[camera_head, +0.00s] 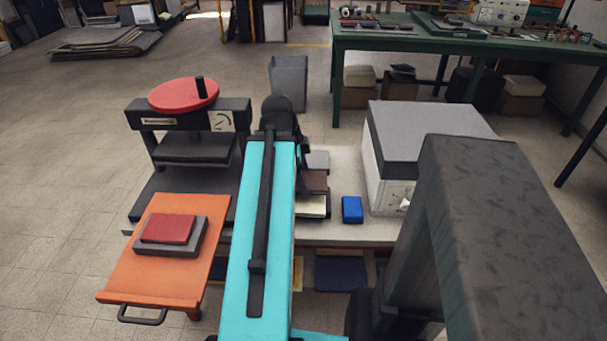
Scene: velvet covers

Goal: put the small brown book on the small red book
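The small red book (167,228) lies flat on a larger dark grey book (192,243) on an orange board at the left. The small brown book (317,181) appears just right of my cyan arm, on a low stack with a cream layer (312,206). Its left part is hidden behind my arm. The dark far end of my arm reaches down beside the brown book. The fingers of my gripper (304,188) cannot be made out, so whether they touch the book is unclear.
A press (190,118) with a red wheel stands behind the orange board (128,276). A small blue box (352,209) and a large grey-topped box (432,130) stand to the right. Bare bench (350,168) shows between the stack and the large box.

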